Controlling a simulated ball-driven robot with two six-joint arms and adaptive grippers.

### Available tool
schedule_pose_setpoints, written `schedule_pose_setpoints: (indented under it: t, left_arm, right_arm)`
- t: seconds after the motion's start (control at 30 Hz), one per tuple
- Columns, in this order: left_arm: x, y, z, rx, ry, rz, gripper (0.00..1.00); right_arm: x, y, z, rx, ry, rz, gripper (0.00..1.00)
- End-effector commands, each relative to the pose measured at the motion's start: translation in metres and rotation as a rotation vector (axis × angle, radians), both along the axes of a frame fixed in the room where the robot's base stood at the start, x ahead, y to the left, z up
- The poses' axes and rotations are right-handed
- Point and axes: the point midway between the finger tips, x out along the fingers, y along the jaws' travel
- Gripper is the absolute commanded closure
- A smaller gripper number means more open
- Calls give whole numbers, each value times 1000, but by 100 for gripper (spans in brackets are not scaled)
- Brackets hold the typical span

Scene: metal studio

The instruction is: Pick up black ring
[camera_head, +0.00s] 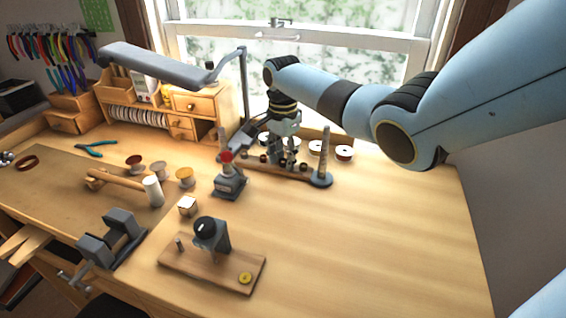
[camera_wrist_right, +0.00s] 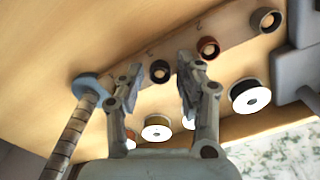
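A small black ring (camera_wrist_right: 160,71) sits on the wooden strip (camera_wrist_right: 232,38) in the right wrist view. A reddish-brown ring (camera_wrist_right: 208,47) and another dark ring (camera_wrist_right: 266,20) stand farther along the same strip. My right gripper (camera_wrist_right: 162,78) is open, with its two fingers on either side of the black ring in this view. I cannot tell how far its tips are from the ring. In the head view, my right gripper (camera_head: 284,155) hangs over the strip and partly hides the rings. My left gripper is in neither view.
A grey tapered mandrel (camera_head: 324,155) stands on a round base right of the strip. Several spools, one white-faced (camera_head: 344,152), lie behind the strip. A grey tool with a red knob (camera_head: 229,178) stands to the left. The right bench area (camera_head: 390,240) is clear.

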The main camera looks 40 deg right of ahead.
Motion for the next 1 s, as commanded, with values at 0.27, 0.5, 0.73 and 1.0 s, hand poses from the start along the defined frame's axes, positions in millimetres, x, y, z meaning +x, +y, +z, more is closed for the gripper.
schedule_pose_setpoints:
  t: [0.27, 0.5, 0.73, 1.0]
  left_arm:
    - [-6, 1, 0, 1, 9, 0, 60]
    - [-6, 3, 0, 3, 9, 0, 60]
    - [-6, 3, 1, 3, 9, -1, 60]
    - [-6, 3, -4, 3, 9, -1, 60]
  right_arm:
    - [0, 0, 0, 0, 0, 0, 92]
    - [0, 0, 1, 0, 0, 0, 92]
    - [1, -1, 28, -2, -4, 1, 92]
    - [1, -1, 82, -1, -2, 1, 92]
